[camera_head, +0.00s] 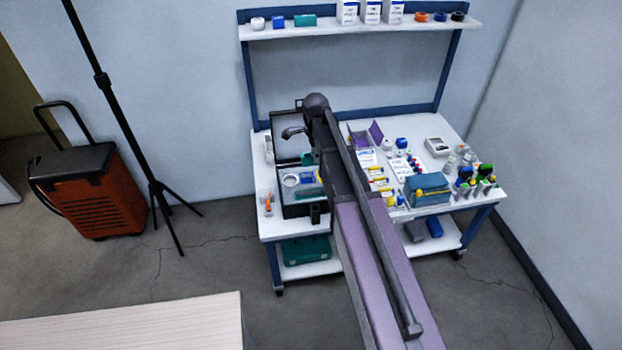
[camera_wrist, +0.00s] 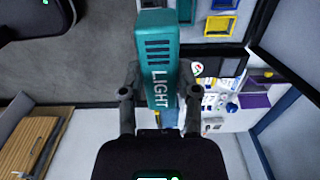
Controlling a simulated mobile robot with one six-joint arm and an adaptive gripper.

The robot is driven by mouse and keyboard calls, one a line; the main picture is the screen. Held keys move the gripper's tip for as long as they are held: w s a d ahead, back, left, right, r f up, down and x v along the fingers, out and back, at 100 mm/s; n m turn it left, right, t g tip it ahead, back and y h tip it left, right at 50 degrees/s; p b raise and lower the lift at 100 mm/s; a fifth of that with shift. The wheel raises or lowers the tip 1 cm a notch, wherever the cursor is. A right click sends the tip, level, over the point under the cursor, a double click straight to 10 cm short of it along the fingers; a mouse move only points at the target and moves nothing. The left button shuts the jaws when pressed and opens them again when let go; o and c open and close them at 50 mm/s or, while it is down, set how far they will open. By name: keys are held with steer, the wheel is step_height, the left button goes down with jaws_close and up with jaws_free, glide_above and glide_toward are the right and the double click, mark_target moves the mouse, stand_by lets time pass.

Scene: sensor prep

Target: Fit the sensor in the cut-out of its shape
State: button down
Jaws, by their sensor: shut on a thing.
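A teal sensor (camera_wrist: 157,50) marked "LIGHT", with dark slots near its far end, is in my gripper (camera_wrist: 160,78) in the wrist view. The fingers are shut on its two sides. The sensor is apart from these cut-outs in the picture. In the head view an open black case (camera_head: 289,212) stands on the left of the cart. My arm covers part of it, and I cannot make out the sensor there.
The white cart top (camera_head: 266,229) holds many small items right of my arm, including a teal pouch (camera_head: 427,188). A shelf (camera_head: 360,25) with boxes and rolls is above the back. A tripod (camera_head: 157,186) and an orange-black machine (camera_head: 87,195) stand left.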

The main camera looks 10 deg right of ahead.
steer(key=shift+f, duration=0.15)
steer(key=w+f+b, duration=0.3)
steer(key=f+b, duration=0.5)
steer(key=w+f+b, duration=0.3)
steer(key=f+b, duration=0.6)
stand_by(0.3)
steer(key=shift+f, duration=0.1)
stand_by(0.4)
steer(key=shift+f+b, duration=1.8)
steer(key=shift+b, duration=0.25)
steer(key=shift+f+b, duration=0.85)
steer(key=shift+f, duration=0.05)
stand_by(2.4)
